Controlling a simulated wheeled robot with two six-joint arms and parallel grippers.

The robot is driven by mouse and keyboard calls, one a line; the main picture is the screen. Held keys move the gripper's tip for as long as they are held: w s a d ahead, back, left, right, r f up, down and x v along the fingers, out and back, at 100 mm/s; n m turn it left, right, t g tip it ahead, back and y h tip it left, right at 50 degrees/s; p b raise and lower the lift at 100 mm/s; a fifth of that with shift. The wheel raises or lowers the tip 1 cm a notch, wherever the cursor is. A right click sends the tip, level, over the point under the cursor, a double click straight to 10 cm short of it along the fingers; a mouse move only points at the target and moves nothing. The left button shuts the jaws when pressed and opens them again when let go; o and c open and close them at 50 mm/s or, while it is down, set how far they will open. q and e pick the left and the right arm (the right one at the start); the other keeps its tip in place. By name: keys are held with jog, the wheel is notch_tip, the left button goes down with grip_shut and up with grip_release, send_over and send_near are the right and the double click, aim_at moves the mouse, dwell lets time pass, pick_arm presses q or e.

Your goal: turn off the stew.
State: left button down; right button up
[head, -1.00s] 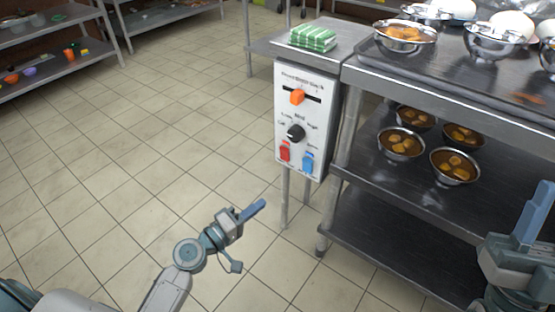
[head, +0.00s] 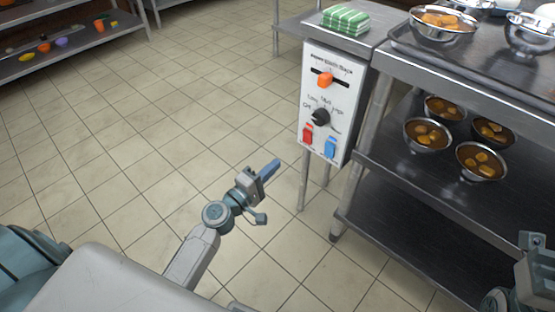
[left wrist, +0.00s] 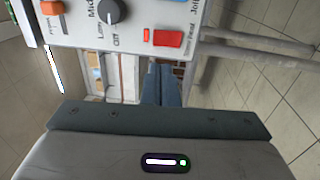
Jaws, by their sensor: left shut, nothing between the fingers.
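A white control panel (head: 330,105) hangs on the side of a small steel table. It carries an orange slider (head: 325,80), a black knob (head: 320,117), a red switch (head: 307,134) and a blue switch (head: 330,147). My left gripper (head: 270,170) is shut and empty, below and left of the panel, apart from it. In the left wrist view, its closed fingers (left wrist: 162,85) lie below the red switch (left wrist: 163,38); the knob (left wrist: 113,10), marked Off, Low and Mid, is cut by the top edge. My right gripper (head: 534,262) is partly visible at the right edge; its fingertips are not visible.
Several bowls of brown stew (head: 428,135) stand on the middle shelf of a steel rack (head: 400,172) right of the panel. A green striped cloth stack (head: 345,19) lies above the panel. Tiled floor (head: 150,140) is open to the left. A table leg (head: 303,185) stands below the panel.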

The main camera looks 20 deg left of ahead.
pick_arm(q)
jog(key=p, duration=0.1)
send_near(307, 135)
jog(key=x, duration=0.5)
jog(key=shift+w, duration=0.1)
jog(key=shift+x, duration=0.85)
